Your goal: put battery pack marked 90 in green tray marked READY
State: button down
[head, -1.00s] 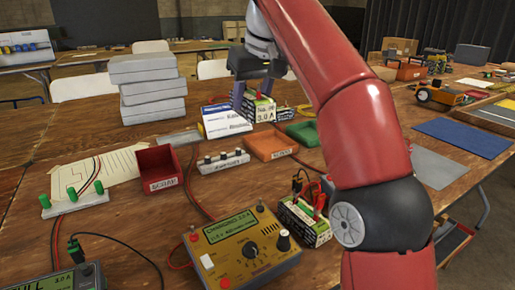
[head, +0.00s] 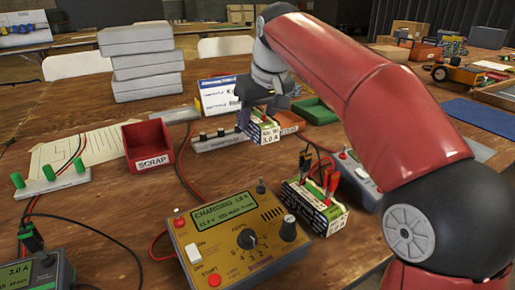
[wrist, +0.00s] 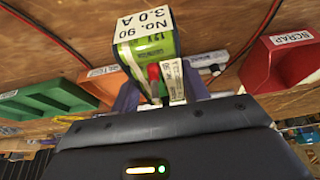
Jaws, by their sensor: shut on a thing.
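My gripper (head: 252,118) is shut on the battery pack marked No. 90, 3.0 A (head: 266,130), which has a white label and a green body. In the wrist view the pack (wrist: 145,45) shows between the jaws, with a red part beside it. The green tray (head: 318,112) lies behind and right of the pack in the head view; its READY mark cannot be read. In the wrist view the green tray (wrist: 45,92) is at the left. The pack hides part of the orange tray (head: 289,122).
A red SCRAP tray (head: 148,142) stands at left. A white terminal strip (head: 215,140) is beside the pack. A yellow charger (head: 235,235) and another clipped battery pack (head: 315,205) are in front. Grey boxes (head: 142,65) are stacked at the back.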

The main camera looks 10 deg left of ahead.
aim_at(258, 156)
jog(key=shift+f+b, duration=0.65)
jog(key=shift+f, duration=2.1)
jog(key=shift+f, duration=0.15)
jog(key=c, duration=0.7)
grip_release()
